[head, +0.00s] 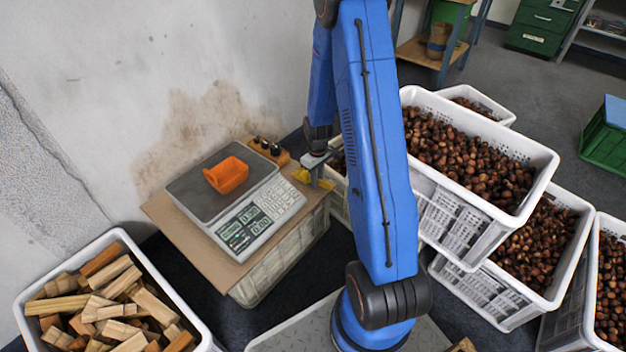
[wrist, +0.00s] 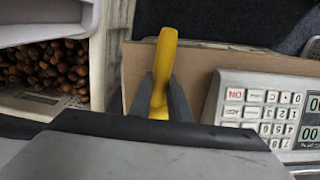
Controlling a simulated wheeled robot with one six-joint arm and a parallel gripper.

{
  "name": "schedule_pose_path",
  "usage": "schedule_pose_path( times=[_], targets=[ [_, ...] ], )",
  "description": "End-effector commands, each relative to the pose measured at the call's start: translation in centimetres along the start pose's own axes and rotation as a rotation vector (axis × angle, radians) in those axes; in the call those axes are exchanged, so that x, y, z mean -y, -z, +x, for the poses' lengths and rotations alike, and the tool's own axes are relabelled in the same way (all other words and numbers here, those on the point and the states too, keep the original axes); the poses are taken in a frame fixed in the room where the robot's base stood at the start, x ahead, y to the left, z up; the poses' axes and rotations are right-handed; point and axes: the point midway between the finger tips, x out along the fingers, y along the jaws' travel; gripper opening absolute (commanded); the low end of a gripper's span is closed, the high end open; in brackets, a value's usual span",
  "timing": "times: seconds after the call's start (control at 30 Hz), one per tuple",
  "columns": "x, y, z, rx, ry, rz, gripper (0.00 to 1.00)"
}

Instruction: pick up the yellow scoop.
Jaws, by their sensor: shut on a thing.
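The yellow scoop (head: 302,175) is at my gripper (head: 314,178), by the right edge of the cardboard-topped stand in the head view. In the wrist view the scoop's yellow handle (wrist: 165,55) stands between the two dark fingers of my gripper (wrist: 162,92), which are shut on it. Part of the scoop is hidden behind the gripper, and I cannot tell whether it touches the cardboard.
A scale (head: 262,212) with an orange tray (head: 227,175) stands on the cardboard top (head: 180,222). A white crate of chestnuts (head: 545,170) is stacked at right. A crate of wood pieces (head: 190,305) stands at front left. A wall is behind.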

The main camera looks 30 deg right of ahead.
Motion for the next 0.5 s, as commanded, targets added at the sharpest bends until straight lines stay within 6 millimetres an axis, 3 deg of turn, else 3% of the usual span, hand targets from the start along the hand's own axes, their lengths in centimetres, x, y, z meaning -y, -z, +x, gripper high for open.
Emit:
schedule_pose_path(
  times=[0.17,0.5],
  targets=[
    [-0.1,0.1,-1.8,-0.003,-0.002,0.0,0.0],
    [0.0,0.1,-7.2,-0.003,-0.002,0.0,0.0]
  ],
)
